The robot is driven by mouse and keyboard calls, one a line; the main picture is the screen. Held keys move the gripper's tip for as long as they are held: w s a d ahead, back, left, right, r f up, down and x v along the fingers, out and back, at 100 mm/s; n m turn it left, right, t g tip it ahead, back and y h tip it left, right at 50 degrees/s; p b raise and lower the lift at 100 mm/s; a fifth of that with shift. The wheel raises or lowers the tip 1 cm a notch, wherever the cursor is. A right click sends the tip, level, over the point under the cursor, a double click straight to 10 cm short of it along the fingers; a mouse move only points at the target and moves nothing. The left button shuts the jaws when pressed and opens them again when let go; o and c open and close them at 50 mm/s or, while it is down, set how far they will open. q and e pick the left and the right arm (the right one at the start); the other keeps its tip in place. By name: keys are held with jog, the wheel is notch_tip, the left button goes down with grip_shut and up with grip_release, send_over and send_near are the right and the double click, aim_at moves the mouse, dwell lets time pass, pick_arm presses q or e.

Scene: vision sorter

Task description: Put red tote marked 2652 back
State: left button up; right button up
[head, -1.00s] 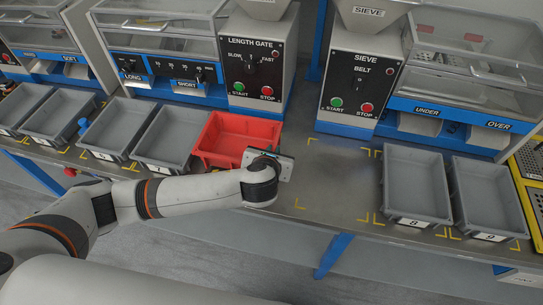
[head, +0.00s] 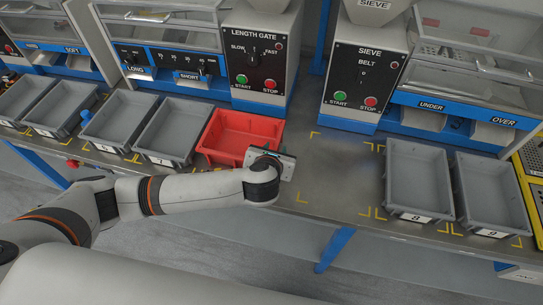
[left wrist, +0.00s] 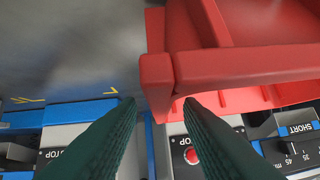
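The red tote (head: 243,136) stands on the bench in front of the length gate machine, right of the grey totes. It looks empty, and no number can be read on it. My left gripper (head: 262,152) is at the tote's right front corner. In the left wrist view the two dark green fingers (left wrist: 160,103) are apart, with the corner of the red tote's rim (left wrist: 158,75) showing ahead between them. I see no finger closed on it. My right gripper is not in view.
Grey totes (head: 169,133) stand close on the left. Two grey totes marked 8 (head: 413,180) and 9 (head: 490,193) stand on the right. Bare bench (head: 335,175) with yellow corner marks lies between, in front of the sieve machine (head: 362,85).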

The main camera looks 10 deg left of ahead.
pick_arm(q)
jog(key=p+v, duration=0.1)
jog(key=v, duration=1)
jog(key=shift+s, duration=0.1)
